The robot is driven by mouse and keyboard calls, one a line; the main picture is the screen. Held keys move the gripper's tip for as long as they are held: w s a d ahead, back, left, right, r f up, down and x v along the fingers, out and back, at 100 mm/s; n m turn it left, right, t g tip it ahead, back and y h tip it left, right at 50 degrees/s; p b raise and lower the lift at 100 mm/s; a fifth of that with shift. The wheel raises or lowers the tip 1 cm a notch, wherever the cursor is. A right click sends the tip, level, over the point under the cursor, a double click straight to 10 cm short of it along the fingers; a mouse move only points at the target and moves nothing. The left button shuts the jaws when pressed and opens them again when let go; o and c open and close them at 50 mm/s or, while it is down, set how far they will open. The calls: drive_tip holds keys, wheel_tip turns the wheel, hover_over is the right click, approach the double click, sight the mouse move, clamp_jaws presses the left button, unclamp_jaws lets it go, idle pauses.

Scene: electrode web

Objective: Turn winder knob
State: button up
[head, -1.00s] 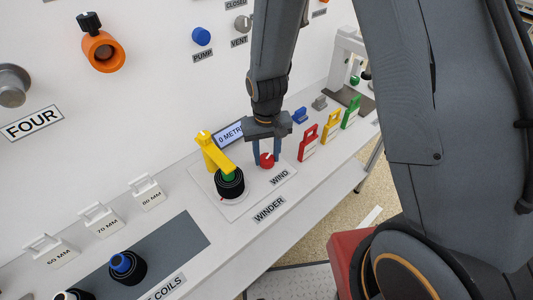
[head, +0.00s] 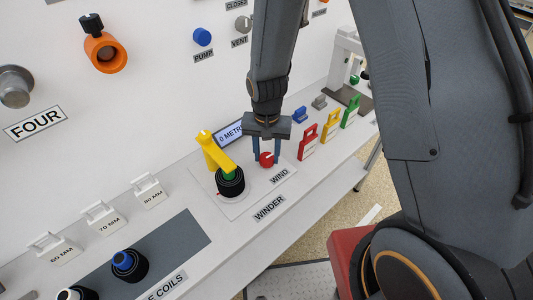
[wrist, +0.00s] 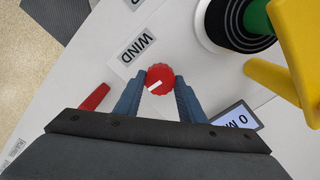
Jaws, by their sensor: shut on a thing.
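The winder knob (head: 267,159) is a small red round knob beside the WIND label (head: 279,177). In the wrist view the red knob (wrist: 160,78) has a scalloped edge and a white mark that runs aslant. My gripper (head: 267,154) points down over the knob, with its blue fingers on either side. In the wrist view my gripper (wrist: 160,84) is shut on the knob. The winder's black coil (head: 230,182) with a green core sits on the white plate, under a yellow arm (head: 215,152). The display (head: 230,133) reads 0 METR, its end hidden.
Red (head: 307,143), yellow (head: 331,126) and green (head: 351,112) handled tags stand to the right of my gripper. A blue-topped coil (head: 128,265) stands on the grey strip at the lower left. White tags for 60, 70 and 80 MM stand along the panel.

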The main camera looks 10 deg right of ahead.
sight(267, 157)
drive_tip(key=o, duration=1)
drive_tip(key=shift+o, duration=0.2)
drive_tip(key=shift+r, duration=0.1)
drive_tip(key=shift+r+b, duration=0.95)
drive_tip(key=shift+r, duration=2.9)
